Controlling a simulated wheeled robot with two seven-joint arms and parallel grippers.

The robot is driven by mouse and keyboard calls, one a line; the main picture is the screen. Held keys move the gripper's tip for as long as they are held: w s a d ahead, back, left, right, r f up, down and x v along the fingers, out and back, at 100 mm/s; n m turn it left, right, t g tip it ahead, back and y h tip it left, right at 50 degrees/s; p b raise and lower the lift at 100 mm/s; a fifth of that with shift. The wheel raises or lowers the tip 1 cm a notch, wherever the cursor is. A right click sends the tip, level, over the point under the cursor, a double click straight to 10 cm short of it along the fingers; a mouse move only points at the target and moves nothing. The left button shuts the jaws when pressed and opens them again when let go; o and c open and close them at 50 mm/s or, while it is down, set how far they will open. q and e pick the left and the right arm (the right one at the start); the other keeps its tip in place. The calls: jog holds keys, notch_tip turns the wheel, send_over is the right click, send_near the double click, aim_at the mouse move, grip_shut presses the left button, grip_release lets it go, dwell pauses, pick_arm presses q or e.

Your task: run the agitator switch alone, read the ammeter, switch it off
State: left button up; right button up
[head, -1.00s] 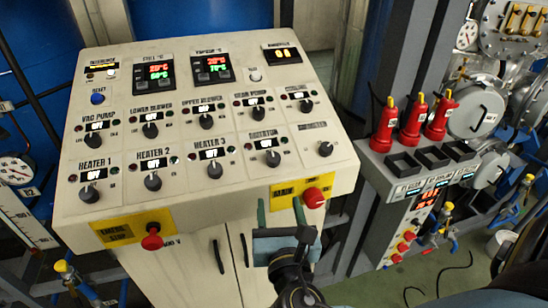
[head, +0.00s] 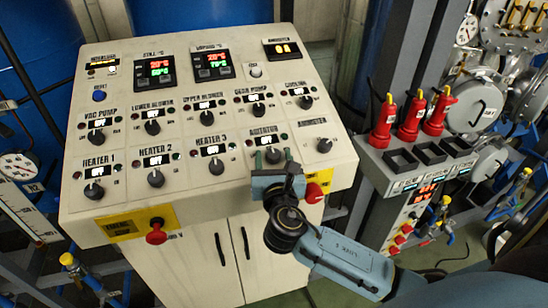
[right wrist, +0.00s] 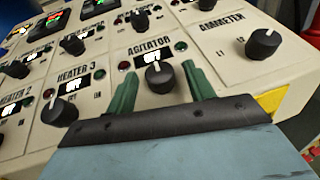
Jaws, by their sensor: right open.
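The agitator switch (head: 273,155) is a black knob with a white pointer in the panel's lower row. In the right wrist view the agitator knob (right wrist: 158,77) stands between the two green fingers of my right gripper (right wrist: 161,72), with gaps on both sides. My right gripper (head: 277,164) is open at the knob in the head view. The window above the knob appears to read OFF. The ammeter display (head: 284,49) shows small orange digits, too blurred to read surely. The ammeter selector (head: 324,146) is right of the agitator; its pointer is toward the upper right in the wrist view (right wrist: 263,45). My left gripper is out of view.
A red button on a yellow plate (head: 313,192) lies close to my right gripper. The heater 3 knob (right wrist: 60,112) is left of the agitator. Another red stop button (head: 156,232) is on the front left. Red extinguisher-like items (head: 410,118) stand at right.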

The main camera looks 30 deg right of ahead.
jog(key=c, duration=1)
jog(key=shift+o, duration=0.2)
jog(key=shift+m+h, duration=0.4)
jog(key=shift+w+a+m+g+h+p, duration=0.1)
jog(key=shift+m+g+h+p, duration=0.25)
jog(key=shift+m+g+h, duration=0.2)
jog(key=shift+w+a+m+g+h+p, duration=0.1)
jog(key=shift+m+g+h+p, duration=0.3)
jog(key=shift+m+g, duration=0.25)
jog(key=shift+a+m+g+h, duration=0.1)
jog(key=shift+m+g+h, duration=0.85)
jog(key=shift+m, duration=0.15)
jog(key=m+g, duration=0.1)
jog(key=m+g+h, duration=0.2)
jog(key=m+g, duration=0.1)
jog(key=shift+w+a+r+p, duration=0.1)
jog(key=shift+w+p, duration=0.15)
jog(key=shift+p, duration=0.05)
jog(key=shift+w+m+g, duration=0.15)
jog(key=shift+m+g, duration=2.15)
jog(key=shift+g, duration=0.35)
jog(key=shift+r+m+g, duration=0.1)
jog(key=shift+m+g, duration=0.2)
